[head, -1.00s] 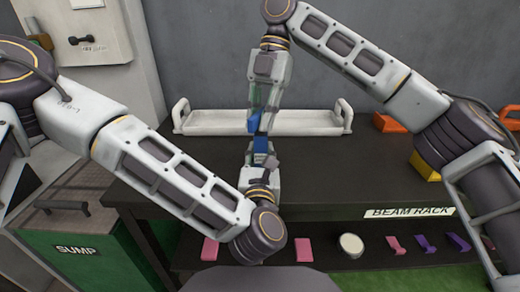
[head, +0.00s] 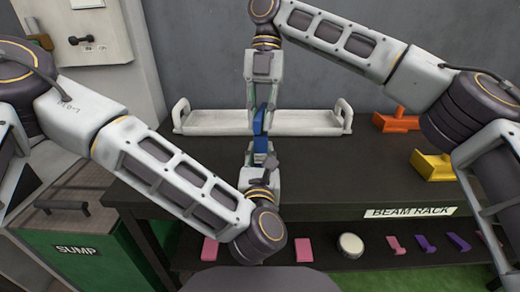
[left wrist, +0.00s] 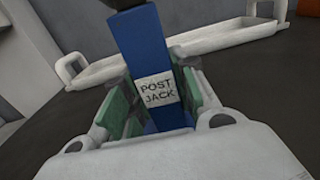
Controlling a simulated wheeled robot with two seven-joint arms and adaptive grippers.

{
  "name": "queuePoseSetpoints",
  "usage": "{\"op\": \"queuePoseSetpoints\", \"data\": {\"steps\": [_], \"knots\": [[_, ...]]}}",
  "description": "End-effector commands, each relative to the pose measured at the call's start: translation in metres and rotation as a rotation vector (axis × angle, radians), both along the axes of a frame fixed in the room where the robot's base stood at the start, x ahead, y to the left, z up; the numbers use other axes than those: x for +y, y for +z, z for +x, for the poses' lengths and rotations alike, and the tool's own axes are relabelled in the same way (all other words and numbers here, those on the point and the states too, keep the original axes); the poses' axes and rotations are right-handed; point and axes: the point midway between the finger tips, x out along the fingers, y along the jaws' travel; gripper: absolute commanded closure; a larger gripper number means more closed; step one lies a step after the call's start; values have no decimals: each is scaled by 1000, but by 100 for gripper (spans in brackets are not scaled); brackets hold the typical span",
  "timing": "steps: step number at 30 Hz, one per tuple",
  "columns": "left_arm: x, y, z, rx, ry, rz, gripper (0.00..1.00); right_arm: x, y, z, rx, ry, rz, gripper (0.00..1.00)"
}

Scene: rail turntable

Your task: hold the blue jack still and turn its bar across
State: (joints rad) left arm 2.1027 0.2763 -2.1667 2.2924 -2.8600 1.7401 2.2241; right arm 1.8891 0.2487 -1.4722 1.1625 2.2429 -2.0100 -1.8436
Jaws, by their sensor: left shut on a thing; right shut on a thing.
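The blue jack (head: 260,124) stands upright over the black bench, in front of the white tray. In the left wrist view its blue post (left wrist: 143,50) carries a white POST JACK label. My left gripper (head: 262,156) is shut on its lower part, with green pads on both sides of the post (left wrist: 150,115). My right gripper (head: 261,106) comes down from above and is shut at the jack's top, where the bar is. The bar is mostly hidden by the fingers; a dark piece shows at the post's top in the left wrist view.
The long white tray (head: 225,124) lies behind the jack on the bench (head: 330,180). Orange (head: 396,121) and yellow (head: 432,165) pieces sit at the right. Pink and purple pieces lie on the lower shelf. A green SUMP box (head: 90,262) stands at the left.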

Motion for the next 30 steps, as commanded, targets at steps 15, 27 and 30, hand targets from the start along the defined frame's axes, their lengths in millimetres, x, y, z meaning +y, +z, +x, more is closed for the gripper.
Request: {"op": "queuePoseSetpoints", "data": {"steps": [15,27,30], "knots": [[0,-1,-1,1,-1,1,100,0,-1,0,-2,33,-2,100],[0,-1,-1,1,-1,1,100,0,-1,0,0,134,0,67],[0,-1,0,1,-1,1,100,0,-1,0,0,134,0,54]]}}
